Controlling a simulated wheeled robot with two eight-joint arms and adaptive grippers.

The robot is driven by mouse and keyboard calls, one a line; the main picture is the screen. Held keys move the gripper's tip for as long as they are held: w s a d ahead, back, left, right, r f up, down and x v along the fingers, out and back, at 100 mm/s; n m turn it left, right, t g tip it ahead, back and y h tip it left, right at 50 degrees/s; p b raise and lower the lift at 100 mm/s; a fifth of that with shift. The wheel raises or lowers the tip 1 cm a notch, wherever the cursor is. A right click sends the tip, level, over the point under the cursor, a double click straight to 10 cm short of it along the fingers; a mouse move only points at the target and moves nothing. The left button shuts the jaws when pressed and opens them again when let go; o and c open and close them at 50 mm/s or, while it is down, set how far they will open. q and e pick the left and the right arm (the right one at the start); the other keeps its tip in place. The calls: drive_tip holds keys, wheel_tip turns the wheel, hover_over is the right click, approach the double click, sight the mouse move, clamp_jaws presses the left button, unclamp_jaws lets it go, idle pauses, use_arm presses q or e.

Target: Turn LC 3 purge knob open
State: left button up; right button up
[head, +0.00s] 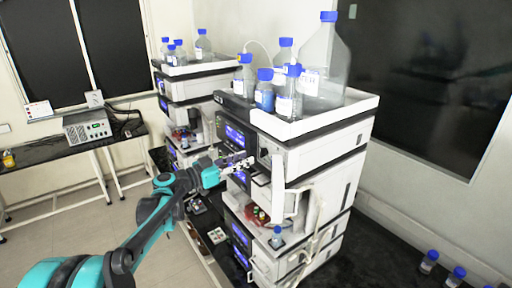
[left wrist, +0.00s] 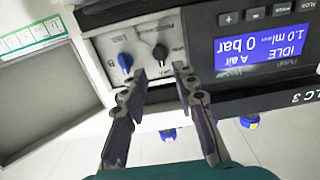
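The LC 3 pump module fills the top of the left wrist view, upside down, with a lit display (left wrist: 262,45) reading IDLE and 0 bar. Its pale panel carries a black knob (left wrist: 160,52) and a blue knob (left wrist: 126,62); I cannot read which is marked purge. My left gripper (left wrist: 161,72) is open and empty. Its fingertips are apart, with the black knob showing just beyond the gap and the blue knob beyond the left finger. In the head view my left gripper (head: 248,162) is at the front of the near column stack (head: 318,172). My right gripper is out of view.
A white tray (head: 318,122) with several blue-capped bottles tops the near stack. An open white door (head: 279,180) stands out close to my left gripper. A second stack (head: 200,88) stands behind. A bench with a grey box (head: 88,126) is at left.

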sight(261, 152)
use_arm(q)
drive_tip(key=p+x, duration=0.1)
drive_tip(key=x, duration=0.5)
drive_tip(key=shift+w+a, duration=0.1)
drive_tip(key=shift+a, duration=0.05)
clamp_jaws()
